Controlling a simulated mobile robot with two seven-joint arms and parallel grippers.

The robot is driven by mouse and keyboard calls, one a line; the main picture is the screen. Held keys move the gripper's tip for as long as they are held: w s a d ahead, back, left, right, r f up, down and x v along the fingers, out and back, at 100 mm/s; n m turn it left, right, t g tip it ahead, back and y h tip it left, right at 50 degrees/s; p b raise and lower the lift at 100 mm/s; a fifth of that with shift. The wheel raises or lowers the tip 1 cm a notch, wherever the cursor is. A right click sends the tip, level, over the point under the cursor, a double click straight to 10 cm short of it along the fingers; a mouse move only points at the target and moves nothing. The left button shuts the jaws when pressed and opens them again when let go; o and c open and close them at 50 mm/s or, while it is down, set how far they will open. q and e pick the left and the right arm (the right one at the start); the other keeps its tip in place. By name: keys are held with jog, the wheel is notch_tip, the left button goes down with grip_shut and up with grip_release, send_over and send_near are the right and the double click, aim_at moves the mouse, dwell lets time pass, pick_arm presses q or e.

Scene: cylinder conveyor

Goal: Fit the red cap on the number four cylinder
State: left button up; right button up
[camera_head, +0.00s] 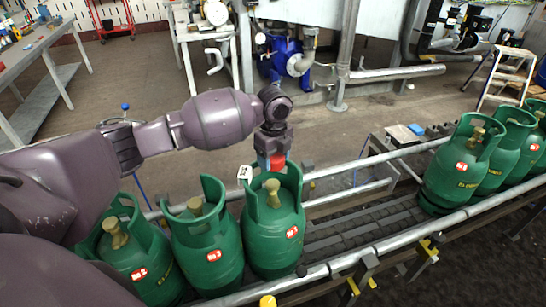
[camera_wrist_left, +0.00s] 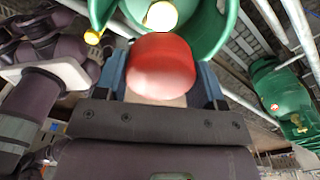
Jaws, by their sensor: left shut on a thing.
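My left gripper (camera_head: 274,158) points down and is shut on the red cap (camera_head: 278,161). The cap also shows large between the fingers in the left wrist view (camera_wrist_left: 160,65). It is held at the collar top of the rightmost green cylinder (camera_head: 275,240) in the near group, above its brass valve (camera_head: 272,192). In the left wrist view the pale valve top (camera_wrist_left: 160,15) lies just beyond the cap, inside the green collar (camera_wrist_left: 212,30), apparently apart from the cap. This cylinder's red label (camera_head: 292,231) is too small to read surely. My right gripper is out of view.
Two more green cylinders (camera_head: 207,250) (camera_head: 145,265) stand to the left, with bare brass valves. Several stand further right on the conveyor (camera_head: 465,165). A bare roller stretch (camera_head: 365,225) lies between the groups. Metal rails (camera_head: 350,258) run along the conveyor.

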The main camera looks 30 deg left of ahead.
pick_arm(q)
jog(key=m, duration=0.3)
jog(key=shift+w+a, duration=0.1)
jog(key=shift+a, duration=0.1)
jog(key=m, duration=0.5)
jog(key=shift+f, duration=0.15)
jog(key=shift+f, duration=0.65)
jog(key=shift+f+b, duration=0.5)
jog(key=shift+f, duration=0.85)
jog(key=shift+f+b, duration=0.3)
jog(key=shift+f, duration=0.6)
